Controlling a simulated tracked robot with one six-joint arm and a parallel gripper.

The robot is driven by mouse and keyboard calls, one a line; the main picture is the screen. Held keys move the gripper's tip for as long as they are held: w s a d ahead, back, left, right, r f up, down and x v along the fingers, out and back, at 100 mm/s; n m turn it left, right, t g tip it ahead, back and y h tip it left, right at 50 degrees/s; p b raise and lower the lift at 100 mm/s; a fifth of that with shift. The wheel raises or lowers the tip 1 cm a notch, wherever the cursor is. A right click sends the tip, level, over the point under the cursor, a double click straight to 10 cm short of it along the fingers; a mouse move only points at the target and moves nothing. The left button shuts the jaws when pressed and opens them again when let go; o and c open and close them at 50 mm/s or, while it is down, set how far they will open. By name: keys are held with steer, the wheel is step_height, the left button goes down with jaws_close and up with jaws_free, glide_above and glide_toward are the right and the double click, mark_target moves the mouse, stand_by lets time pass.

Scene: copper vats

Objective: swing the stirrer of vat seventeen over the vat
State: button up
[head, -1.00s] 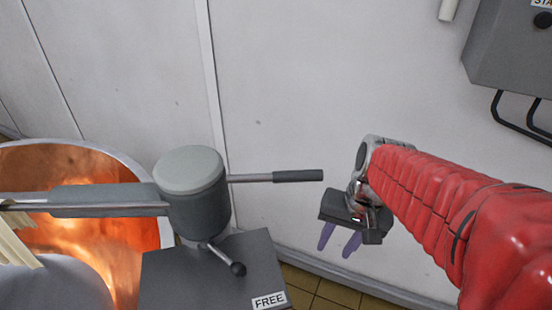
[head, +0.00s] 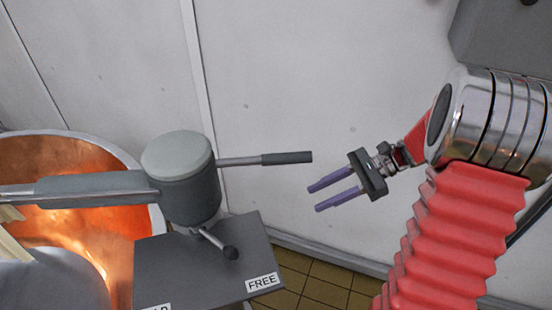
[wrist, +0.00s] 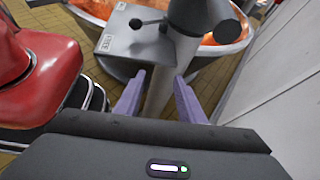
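The stirrer has a grey round swivel head (head: 180,185) in the head view. Its grey beam (head: 95,190) runs left across the copper vat (head: 125,225); the beam's far end is out of view. A rod with a dark grip, the handle (head: 287,158), sticks out right. A black-knobbed lever (head: 229,252) on the plate points toward the "FREE" label (head: 262,283), which also shows in the wrist view (wrist: 108,43). My gripper (head: 318,197) is open and empty, purple fingers pointing left, right of and slightly below the grip in the picture, apart from it. No vat number is readable.
A grey post (wrist: 160,95) stands beyond my fingers in the wrist view. A pale wall (head: 310,80) runs behind, with a grey box (head: 500,40) at upper right. Tiled floor (head: 325,285) shows below. A second plate label is cut off at the bottom.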

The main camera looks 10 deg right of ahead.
mark_target(275, 161)
steer(key=w+d+r+m+t+y, duration=0.1)
steer(key=w+r+m+y, duration=0.3)
steer(key=r, duration=0.4)
steer(key=shift+d+r+t+y, duration=0.4)
steer(key=shift+d+y, duration=0.3)
steer(key=shift+d, duration=0.15)
steer(key=a, duration=0.4)
steer(key=w+a, duration=0.1)
steer(key=a, duration=0.4)
steer(key=w+a, duration=0.1)
steer(key=a, duration=0.3)
steer(key=shift+w+a+f, duration=0.1)
steer(key=shift+a, duration=0.25)
steer(key=shift+c, duration=0.5)
jaws_close()
